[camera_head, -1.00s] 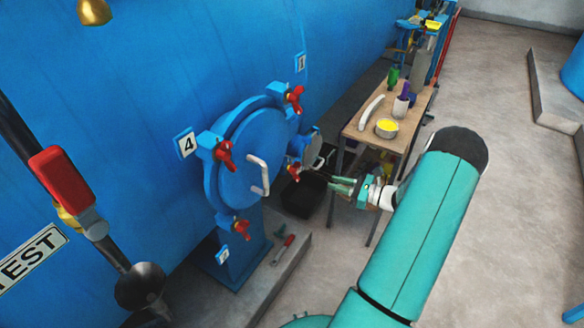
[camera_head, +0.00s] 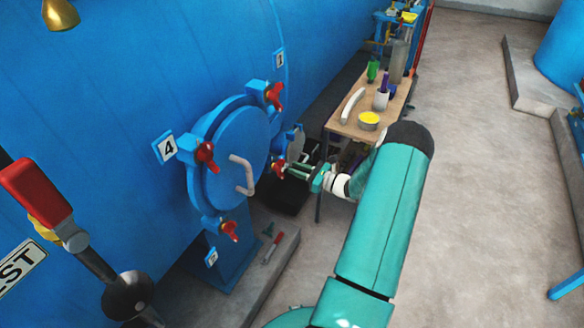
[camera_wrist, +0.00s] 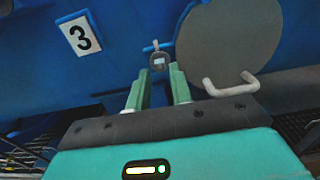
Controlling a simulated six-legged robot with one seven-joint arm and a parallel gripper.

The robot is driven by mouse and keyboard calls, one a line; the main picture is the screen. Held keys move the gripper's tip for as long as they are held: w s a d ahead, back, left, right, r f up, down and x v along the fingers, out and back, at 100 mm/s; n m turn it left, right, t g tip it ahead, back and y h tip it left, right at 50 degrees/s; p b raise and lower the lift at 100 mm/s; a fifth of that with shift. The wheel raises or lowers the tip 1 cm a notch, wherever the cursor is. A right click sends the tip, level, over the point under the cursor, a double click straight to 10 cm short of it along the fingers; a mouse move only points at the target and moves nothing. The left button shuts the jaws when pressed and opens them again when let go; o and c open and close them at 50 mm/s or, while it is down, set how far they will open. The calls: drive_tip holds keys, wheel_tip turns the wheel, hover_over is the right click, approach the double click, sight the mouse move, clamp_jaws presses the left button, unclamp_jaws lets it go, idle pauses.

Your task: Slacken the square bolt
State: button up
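The blue round door (camera_head: 232,150) has a pale bent handle (camera_head: 243,172) and red-handled clamps around its rim. My gripper (camera_head: 288,171) is open at the door's right side, its tips close to the lower right red clamp (camera_head: 277,168). Contact cannot be told. In the wrist view my green fingers (camera_wrist: 159,76) stand apart with nothing held. Ahead, seen between the tips, is a small grey bolt-like head (camera_wrist: 158,60) with a blue bar behind it. Whether it is square is too small to tell. A disc with a pale handle (camera_wrist: 232,86) is right of it.
A small side port (camera_head: 296,145) stands just behind my gripper. A wooden table (camera_head: 345,126) with a yellow-filled tin (camera_head: 369,121) is beyond. Grey floor (camera_head: 480,160) is open to the right.

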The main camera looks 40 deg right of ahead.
sight(285, 165)
drive_tip(key=shift+x, duration=1.15)
clamp_jaws()
